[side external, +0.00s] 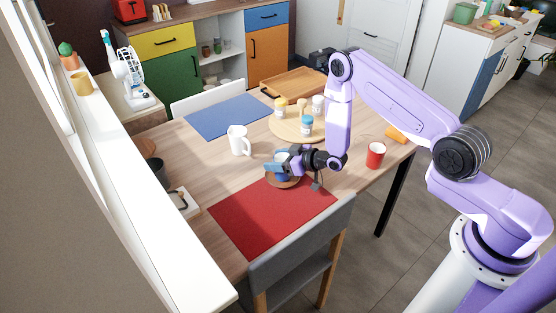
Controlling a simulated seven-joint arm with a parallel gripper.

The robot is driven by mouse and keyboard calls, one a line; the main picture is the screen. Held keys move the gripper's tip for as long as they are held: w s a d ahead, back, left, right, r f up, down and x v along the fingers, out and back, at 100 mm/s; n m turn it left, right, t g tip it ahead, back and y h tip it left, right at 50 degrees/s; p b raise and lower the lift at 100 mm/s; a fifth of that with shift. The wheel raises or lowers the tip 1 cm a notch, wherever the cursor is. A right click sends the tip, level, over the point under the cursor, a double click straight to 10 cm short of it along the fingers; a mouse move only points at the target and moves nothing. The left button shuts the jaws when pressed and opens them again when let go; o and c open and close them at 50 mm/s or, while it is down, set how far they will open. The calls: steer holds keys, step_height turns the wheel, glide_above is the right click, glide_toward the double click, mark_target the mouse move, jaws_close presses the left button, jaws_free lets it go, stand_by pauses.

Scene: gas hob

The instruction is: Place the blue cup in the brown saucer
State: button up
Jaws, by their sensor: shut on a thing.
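My gripper (288,160) is over the table, shut on the blue cup (281,170). The gripper's dark fingers and body hide part of the cup. The brown saucer (283,183) is directly below the cup, at the far edge of the red placemat. The cup overlaps the saucer in this view. I cannot tell whether the cup's base touches it.
A white mug (238,141) stands left of my gripper. A round wooden board (286,128) with several jars is behind it. A red cup (375,155) stands to the right. The red placemat (265,222) is bare in front; a grey chair (300,250) stands at the near edge.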

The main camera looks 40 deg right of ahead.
steer(key=o, duration=1.2)
steer(key=shift+f, duration=0.1)
steer(key=shift+o, duration=0.2)
